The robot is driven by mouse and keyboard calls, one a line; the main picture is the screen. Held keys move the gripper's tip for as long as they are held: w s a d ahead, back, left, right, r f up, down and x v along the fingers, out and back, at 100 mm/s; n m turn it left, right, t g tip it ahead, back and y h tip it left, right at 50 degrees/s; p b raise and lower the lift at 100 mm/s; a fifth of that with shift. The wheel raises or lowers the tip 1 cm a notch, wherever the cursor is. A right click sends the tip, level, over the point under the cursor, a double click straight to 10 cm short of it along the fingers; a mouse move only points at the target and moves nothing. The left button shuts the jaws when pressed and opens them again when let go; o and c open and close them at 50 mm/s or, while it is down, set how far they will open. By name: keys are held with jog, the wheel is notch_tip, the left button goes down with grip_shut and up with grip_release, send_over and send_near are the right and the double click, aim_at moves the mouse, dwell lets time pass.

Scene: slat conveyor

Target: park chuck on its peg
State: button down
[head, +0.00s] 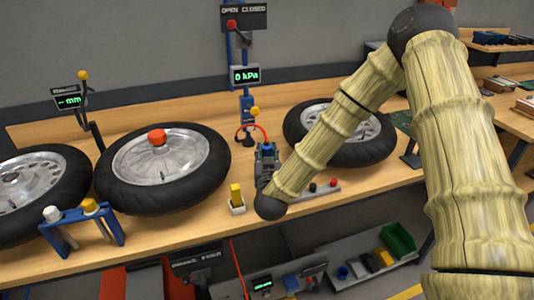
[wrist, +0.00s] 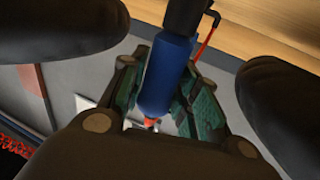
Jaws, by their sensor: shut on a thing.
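The chuck is a blue cylinder with a dark upper end and a small red tip. It shows between the green finger pads of my gripper (wrist: 157,100) in the wrist view (wrist: 160,75). My gripper (head: 267,165) is shut on the chuck (head: 267,149), which is roughly upright in the head view. A red hose (head: 255,127) arches from the blue post (head: 247,106) to the chuck. I cannot clearly pick out the peg; a yellow knob (head: 254,111) sits on the post near the hose.
Tyred wheels lie left (head: 158,168), far left (head: 30,182) and right (head: 345,135) of the gripper. A yellow block in a white holder (head: 237,208) stands close left. A button bar (head: 318,190) lies close right. The display (head: 245,75) reads 0 kPa.

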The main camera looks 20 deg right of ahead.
jog(key=shift+f, duration=0.2)
jog(key=c, duration=1)
grip_release()
jog(key=shift+r, duration=0.15)
jog(key=shift+r+p, duration=3.15)
jog(key=shift+r, duration=2.25)
jog(key=shift+d, duration=0.1)
